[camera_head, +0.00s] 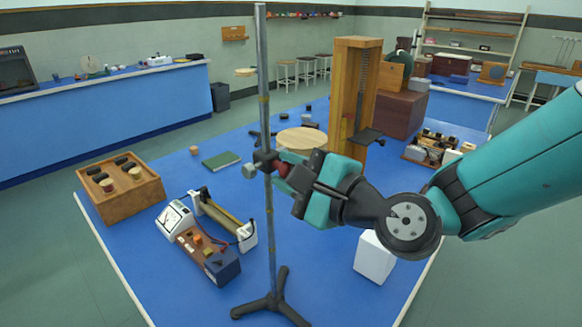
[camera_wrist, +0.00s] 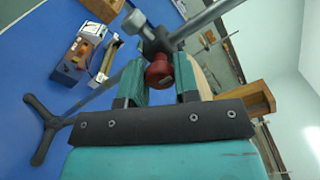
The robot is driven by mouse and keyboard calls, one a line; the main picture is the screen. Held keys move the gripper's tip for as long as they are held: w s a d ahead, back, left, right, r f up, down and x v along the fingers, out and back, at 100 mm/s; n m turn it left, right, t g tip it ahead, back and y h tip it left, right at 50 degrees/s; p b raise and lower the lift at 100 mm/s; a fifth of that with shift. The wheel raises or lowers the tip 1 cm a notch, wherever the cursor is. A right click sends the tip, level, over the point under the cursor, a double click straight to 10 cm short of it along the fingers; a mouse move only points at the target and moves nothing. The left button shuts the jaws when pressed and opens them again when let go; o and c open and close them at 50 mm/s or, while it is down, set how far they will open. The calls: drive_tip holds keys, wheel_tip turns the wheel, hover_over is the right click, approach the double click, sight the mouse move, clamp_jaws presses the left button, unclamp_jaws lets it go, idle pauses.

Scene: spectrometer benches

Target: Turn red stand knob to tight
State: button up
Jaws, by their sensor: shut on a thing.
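The stand is a tall grey metal rod (camera_head: 262,90) on a dark three-legged base (camera_head: 271,306), which stands on the blue bench. A dark clamp (camera_head: 263,160) sits on the rod around mid-height. The red knob (camera_wrist: 160,72) sticks out of the clamp toward my gripper in the wrist view. My gripper (camera_wrist: 161,82) has a finger on each side of the red knob and is shut on it. In the head view my gripper (camera_head: 292,172) reaches in from the right, and the knob is mostly hidden by the fingers.
A tall wooden frame (camera_head: 354,100) stands behind my gripper. A meter (camera_head: 174,219), a wooden tray (camera_head: 121,207) and a green book (camera_head: 221,160) lie left of the rod. A white block (camera_head: 374,258) sits below my arm. Bare blue bench shows around the stand's base.

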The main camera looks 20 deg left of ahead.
drive_tip(key=o, duration=0.9)
drive_tip(key=shift+d, duration=0.1)
drive_tip(key=shift+b+v, duration=6.6)
drive_tip(key=shift+v, duration=2.05)
